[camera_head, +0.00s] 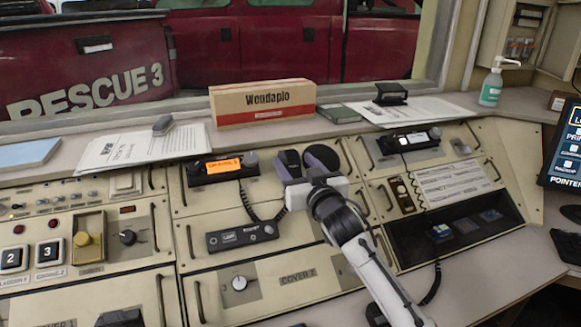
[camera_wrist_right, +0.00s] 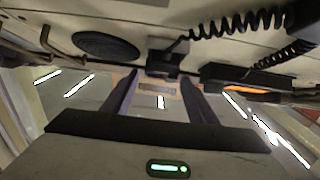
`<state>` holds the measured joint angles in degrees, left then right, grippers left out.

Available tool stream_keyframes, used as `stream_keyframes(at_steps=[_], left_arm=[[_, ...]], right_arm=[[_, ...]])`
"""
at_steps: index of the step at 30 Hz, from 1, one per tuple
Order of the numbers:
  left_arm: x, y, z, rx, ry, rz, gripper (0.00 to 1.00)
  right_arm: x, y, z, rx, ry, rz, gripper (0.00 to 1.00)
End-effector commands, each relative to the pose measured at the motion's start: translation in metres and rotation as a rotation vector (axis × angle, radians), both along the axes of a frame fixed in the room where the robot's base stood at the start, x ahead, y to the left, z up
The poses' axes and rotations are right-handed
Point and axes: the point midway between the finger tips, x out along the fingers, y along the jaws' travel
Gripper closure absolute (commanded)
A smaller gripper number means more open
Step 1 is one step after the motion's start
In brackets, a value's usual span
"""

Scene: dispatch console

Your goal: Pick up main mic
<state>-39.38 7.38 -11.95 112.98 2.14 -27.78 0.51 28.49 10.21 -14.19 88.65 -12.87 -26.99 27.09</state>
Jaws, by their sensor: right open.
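A small black handset, which looks like the main mic (camera_wrist_right: 165,62), shows in the right wrist view on the console face, with a black coiled cord (camera_wrist_right: 235,22) running to it. In the head view my gripper hides it, and the cord (camera_head: 246,203) drops from the radio with the orange display (camera_head: 222,166) and curves toward the gripper. My right gripper (camera_head: 287,163) is open just left of the round black speaker (camera_head: 322,157). In the wrist view its fingers (camera_wrist_right: 158,85) lie either side of the mic's line; I cannot tell whether they touch it. My left gripper is out of view.
A black control box (camera_head: 242,239) sits on the panel below. A Wendaplo carton (camera_head: 262,102) stands on the ledge behind. Another radio (camera_head: 408,139) and a dark recessed tray (camera_head: 455,230) lie right. Metal panel handles stand up around the gripper.

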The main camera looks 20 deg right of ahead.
Motion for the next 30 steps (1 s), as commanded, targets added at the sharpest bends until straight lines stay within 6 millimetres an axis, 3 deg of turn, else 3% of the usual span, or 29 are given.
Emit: stream_keyframes(at_steps=[6, 16, 23, 30], left_arm=[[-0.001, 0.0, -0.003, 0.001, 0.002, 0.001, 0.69], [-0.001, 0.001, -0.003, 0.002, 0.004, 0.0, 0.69], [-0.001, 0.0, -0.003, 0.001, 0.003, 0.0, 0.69], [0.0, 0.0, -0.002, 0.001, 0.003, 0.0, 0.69]], right_arm=[[0.027, 0.002, -0.002, 0.0, -0.001, 0.0, 0.47], [0.033, 0.003, -0.002, 0.001, 0.0, 0.001, 0.47], [0.033, 0.003, -0.003, 0.001, 0.0, 0.001, 0.83], [0.033, 0.003, 0.001, 0.001, -0.002, 0.001, 0.83]])
